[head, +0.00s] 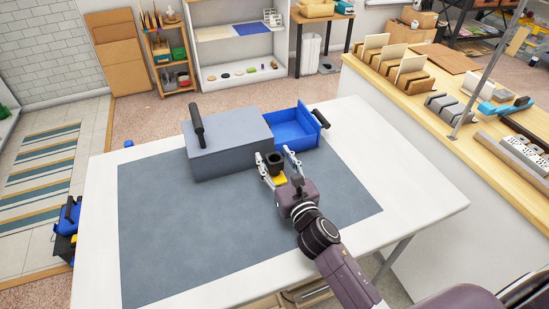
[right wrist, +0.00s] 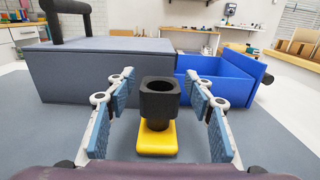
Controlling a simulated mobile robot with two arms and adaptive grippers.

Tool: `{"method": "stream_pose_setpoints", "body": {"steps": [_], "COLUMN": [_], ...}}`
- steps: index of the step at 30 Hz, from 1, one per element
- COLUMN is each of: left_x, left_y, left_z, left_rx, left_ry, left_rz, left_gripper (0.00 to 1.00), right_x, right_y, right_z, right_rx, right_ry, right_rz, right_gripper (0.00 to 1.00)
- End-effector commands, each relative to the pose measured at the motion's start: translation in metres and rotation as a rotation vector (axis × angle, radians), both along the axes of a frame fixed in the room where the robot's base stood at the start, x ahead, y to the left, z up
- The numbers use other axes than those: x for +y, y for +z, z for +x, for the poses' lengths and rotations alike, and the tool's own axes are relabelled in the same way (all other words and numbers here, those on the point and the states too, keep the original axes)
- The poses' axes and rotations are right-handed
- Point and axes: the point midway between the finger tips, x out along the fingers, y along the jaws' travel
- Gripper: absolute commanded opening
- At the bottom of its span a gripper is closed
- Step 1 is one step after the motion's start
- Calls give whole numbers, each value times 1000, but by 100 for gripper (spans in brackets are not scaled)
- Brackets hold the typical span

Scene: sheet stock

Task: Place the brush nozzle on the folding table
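A piece with a black, open-topped collar and a yellow base, which looks like the brush nozzle (head: 273,161), is upright over the grey mat, in front of the grey box. It also shows in the right wrist view (right wrist: 159,100). My right gripper (head: 276,155) is open, with one finger on each side of the nozzle and a visible gap on both sides. The white table (head: 420,190), which seems to be the folding table, carries the grey mat (head: 190,245). My left gripper is not in view.
A grey box (head: 232,150) with a black handle (head: 197,127) on top stands just behind the nozzle. A blue drawer (head: 295,125) with a black pull is open on its right side. The front and left of the mat are clear. A wooden counter (head: 440,85) runs along the right.

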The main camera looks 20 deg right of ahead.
Motion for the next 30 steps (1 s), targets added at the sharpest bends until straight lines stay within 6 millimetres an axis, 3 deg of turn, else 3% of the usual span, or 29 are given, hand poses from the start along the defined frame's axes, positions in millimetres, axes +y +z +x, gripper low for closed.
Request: {"method": "stream_pose_setpoints", "body": {"steps": [8, 21, 30], "left_x": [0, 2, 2], "left_y": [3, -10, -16], "left_z": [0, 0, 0], "left_rx": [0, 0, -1], "left_ry": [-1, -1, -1], "left_rz": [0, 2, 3], "left_gripper": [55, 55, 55], "right_x": [0, -3, -5], "right_y": [4, 0, 3], "right_z": [-2, -85, -117], "right_rx": [1, 2, -1], "right_ry": [0, 0, -1], "right_rz": [0, 1, 1], "right_gripper": [48, 48, 48]}}
